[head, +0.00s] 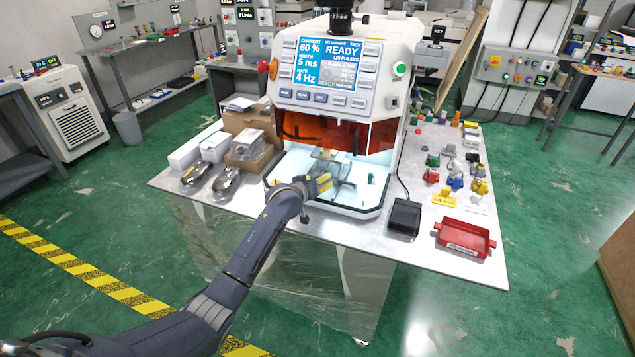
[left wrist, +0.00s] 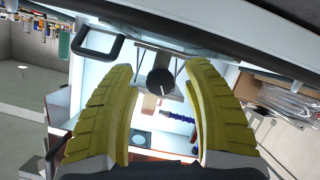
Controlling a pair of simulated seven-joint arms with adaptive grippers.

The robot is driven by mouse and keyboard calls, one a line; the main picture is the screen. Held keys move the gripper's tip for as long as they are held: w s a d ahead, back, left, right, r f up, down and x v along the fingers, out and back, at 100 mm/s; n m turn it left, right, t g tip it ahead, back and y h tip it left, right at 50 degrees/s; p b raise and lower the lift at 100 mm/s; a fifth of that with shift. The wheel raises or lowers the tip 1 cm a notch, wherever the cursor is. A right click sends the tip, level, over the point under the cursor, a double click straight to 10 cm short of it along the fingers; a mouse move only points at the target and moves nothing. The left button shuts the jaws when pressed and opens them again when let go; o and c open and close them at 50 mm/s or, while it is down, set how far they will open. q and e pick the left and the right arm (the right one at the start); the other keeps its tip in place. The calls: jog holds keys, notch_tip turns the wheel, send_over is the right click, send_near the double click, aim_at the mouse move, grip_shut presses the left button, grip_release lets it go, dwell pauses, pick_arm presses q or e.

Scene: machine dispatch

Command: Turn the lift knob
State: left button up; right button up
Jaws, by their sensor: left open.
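My left gripper (head: 324,183) reaches into the lit chamber of the white machine (head: 395,95), at its front opening. In the left wrist view its two yellow fingers (left wrist: 158,66) are spread apart with nothing held between them. A dark round knob (left wrist: 160,82) with a pale mark, which looks like the lift knob, shows between the fingers, on a grey fixture. I see a gap on both sides of it and no contact. In the head view I cannot make out the knob behind the gripper. My right gripper is in neither view.
An orange shield (head: 330,132) hangs above the chamber opening. A dark handle (left wrist: 90,42) is near the left finger in the wrist view. A black pedal (head: 404,217), red tray (head: 465,238) and several small coloured parts stand right; boxes (head: 250,150) stand left.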

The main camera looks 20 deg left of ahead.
pick_arm(q)
jog(key=shift+c, duration=0.4)
grip_shut()
